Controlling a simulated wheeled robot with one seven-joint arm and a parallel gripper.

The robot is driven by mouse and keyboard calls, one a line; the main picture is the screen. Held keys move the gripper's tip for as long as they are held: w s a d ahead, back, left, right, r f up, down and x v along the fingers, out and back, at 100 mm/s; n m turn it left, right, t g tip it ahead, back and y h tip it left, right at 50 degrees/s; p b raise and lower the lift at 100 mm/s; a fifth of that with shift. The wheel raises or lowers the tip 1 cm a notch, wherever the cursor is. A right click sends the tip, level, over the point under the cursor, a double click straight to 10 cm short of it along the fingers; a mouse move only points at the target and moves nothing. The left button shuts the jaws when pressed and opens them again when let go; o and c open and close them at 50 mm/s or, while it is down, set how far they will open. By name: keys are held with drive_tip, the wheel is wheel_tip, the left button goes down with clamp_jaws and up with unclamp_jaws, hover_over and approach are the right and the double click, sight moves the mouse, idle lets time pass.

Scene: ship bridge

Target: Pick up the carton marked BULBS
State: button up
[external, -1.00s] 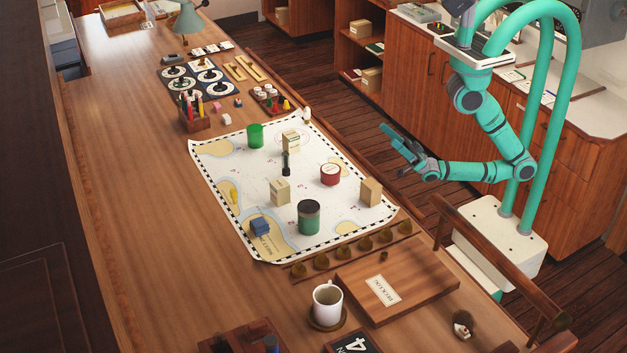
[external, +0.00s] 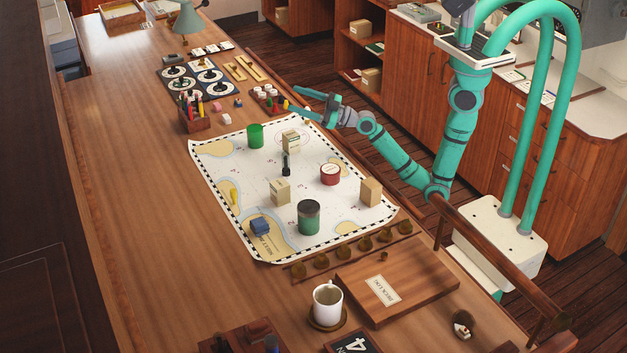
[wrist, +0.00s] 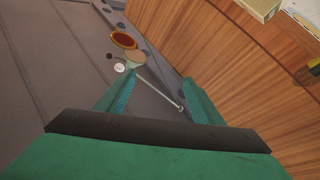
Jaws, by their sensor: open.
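Three pale cartons stand on the chart (external: 222,172): one at the back (external: 291,141), one near the middle (external: 280,191) and a plainer tan one at the right edge (external: 371,192). Markings on them are too small to read, so I cannot tell which is BULBS. My gripper (external: 293,102) is open and empty, by the counter's right edge near the chart's back corner, apart from all cartons. In the wrist view its two fingers (wrist: 160,100) are spread with nothing held between them, over floor and a wooden panel.
The chart also holds a green can (external: 255,135), a dark green canister (external: 309,217), a red tin (external: 330,174), a black upright piece (external: 286,164) and a blue block (external: 260,227). A tray of small pieces (external: 269,98) lies near my gripper. A rail runs along the right.

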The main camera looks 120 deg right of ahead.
drive_tip(key=w+d+r+n+y, duration=0.2)
drive_tip(key=w+d+n+y, duration=0.1)
drive_tip(key=d, duration=0.1)
drive_tip(key=a+f+g+y, duration=0.1)
drive_tip(key=f+y, duration=0.1)
drive_tip(key=f, duration=0.1)
drive_tip(key=a+f+g+y, duration=0.1)
drive_tip(key=f+y, duration=0.2)
drive_tip(key=a+f+g+y, duration=0.1)
drive_tip(key=f+y, duration=0.2)
drive_tip(key=shift+s+f, duration=0.4)
drive_tip(key=g+y, duration=0.2)
approach(285, 145)
drive_tip(key=shift+w+r, duration=0.15)
drive_tip(key=shift+w, duration=0.2)
drive_tip(key=shift+f, duration=0.3)
drive_tip(key=x, duration=0.5)
drive_tip(key=shift+w, duration=0.15)
drive_tip(key=shift+x, duration=2.55)
drive_tip(key=shift+a, duration=0.1)
drive_tip(key=c, duration=1.2)
